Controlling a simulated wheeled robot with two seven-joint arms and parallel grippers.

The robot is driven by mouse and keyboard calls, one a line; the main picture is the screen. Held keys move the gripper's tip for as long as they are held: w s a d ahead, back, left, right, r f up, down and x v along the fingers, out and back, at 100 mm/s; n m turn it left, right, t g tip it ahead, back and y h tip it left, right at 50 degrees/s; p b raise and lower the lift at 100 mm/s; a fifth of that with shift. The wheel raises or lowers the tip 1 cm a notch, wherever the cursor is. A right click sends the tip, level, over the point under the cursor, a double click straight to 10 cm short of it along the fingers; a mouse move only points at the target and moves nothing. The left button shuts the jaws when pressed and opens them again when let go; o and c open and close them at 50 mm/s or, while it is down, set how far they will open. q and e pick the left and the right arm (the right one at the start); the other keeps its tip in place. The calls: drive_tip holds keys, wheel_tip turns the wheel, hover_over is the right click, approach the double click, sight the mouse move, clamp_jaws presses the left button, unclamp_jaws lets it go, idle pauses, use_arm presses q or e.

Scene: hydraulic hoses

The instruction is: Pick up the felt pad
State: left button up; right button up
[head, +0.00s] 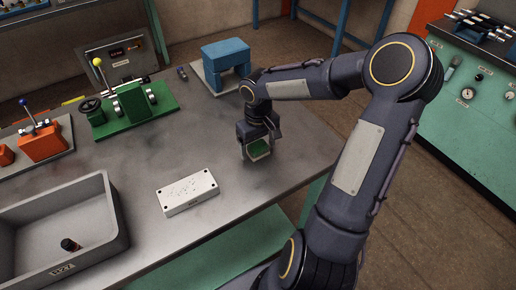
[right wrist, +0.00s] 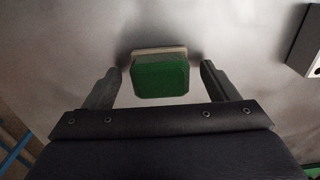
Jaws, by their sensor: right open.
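The felt pad, as I take it, is a small green piece with a pale cream layer (right wrist: 160,80). In the head view its green face (head: 258,148) shows beneath my right gripper, near the right side of the grey table. My right gripper (head: 258,153) is open and points down over the pad. In the right wrist view the two fingers of the gripper (right wrist: 160,72) stand on either side of the pad, with a gap on both sides. Neither finger appears to touch it. My left gripper is not in view.
A white block with corner holes (head: 188,192) lies left of the pad. A grey bin (head: 112,225) holds a small dark part (head: 70,245). A blue stand (head: 228,58), a green fixture (head: 132,108) and an orange unit (head: 42,143) stand farther back. Bare tabletop surrounds the pad.

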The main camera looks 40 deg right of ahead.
drive_tip(key=shift+c, duration=0.4)
drive_tip(key=c, duration=1)
drive_tip(key=shift+r, duration=0.1)
